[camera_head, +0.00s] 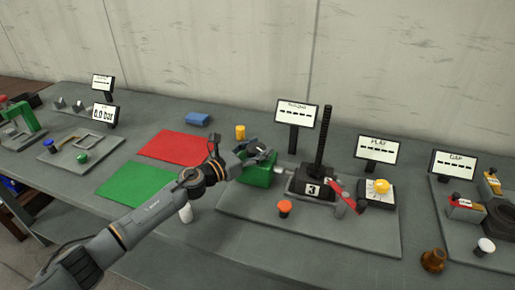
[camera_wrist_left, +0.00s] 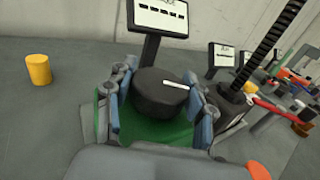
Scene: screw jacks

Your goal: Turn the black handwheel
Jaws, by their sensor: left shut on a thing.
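The black handwheel (camera_wrist_left: 158,94) is a round dark knob with a white mark on top, in the middle of the left wrist view. It sits on a green block (camera_head: 258,174). My left gripper (camera_wrist_left: 163,90) has its fingers on both sides of the handwheel and is shut on it. In the head view my left gripper (camera_head: 256,152) is above the green block and partly hides the handwheel. My right gripper is not in view.
A screw jack (camera_head: 320,160) with a tall black threaded post and a red lever (camera_head: 341,190) stands right of the green block. A sign (camera_head: 296,113) stands behind. An orange knob (camera_head: 285,207) is in front, a yellow cylinder (camera_head: 240,132) behind. Red and green mats lie left.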

